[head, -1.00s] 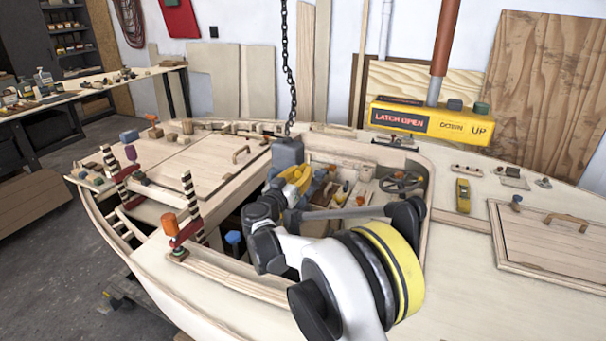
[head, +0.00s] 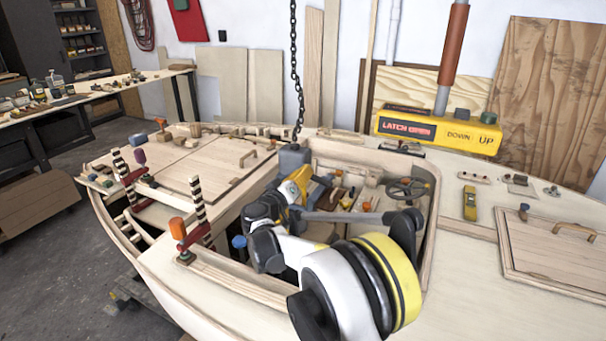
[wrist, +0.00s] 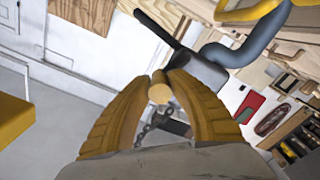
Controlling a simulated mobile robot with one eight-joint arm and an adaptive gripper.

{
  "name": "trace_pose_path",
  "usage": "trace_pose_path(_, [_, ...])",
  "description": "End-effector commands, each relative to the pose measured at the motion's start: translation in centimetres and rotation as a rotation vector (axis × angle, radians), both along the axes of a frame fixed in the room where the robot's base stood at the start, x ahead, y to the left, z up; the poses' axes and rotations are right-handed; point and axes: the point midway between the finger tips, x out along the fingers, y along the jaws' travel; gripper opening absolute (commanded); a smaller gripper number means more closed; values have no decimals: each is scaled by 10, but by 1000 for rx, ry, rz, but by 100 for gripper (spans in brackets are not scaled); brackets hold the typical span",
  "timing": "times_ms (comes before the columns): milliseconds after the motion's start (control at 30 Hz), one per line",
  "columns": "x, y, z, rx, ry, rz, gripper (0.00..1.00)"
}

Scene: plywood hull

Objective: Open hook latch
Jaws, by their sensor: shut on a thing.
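A hanging chain (head: 295,75) runs down to a grey block (head: 293,158) above the open part of the hull. Yellow and dark parts (head: 297,186) sit just below the block; at this size I cannot separate hook from gripper there. In the wrist view, my gripper (wrist: 160,78) has its two yellow-orange fingers closed together around a small round tan piece (wrist: 159,94). Just beyond the fingertips is a dark grey curved body (wrist: 240,50), seemingly the hook, with a thin dark bar (wrist: 155,27) beside it. The latch's exact position is unclear.
A yellow control box (head: 438,130) with "LATCH OPEN", "DOWN" and "UP" hangs at right. Orange-topped clamps (head: 178,228) stand on the left hull edge. A small steering wheel (head: 408,188) is behind my arm.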

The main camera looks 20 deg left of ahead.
Motion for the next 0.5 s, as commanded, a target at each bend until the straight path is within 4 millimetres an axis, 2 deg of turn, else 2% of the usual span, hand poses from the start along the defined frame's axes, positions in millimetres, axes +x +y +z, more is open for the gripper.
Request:
trace_pose_path(267, [0,0,0,0,1,-1,0])
trace_pose_path(300, [0,0,0,0,1,-1,27])
trace_pose_path(367, [0,0,0,1,1,-1,46])
trace_pose_path(500, [0,0,0,1,0,0,46])
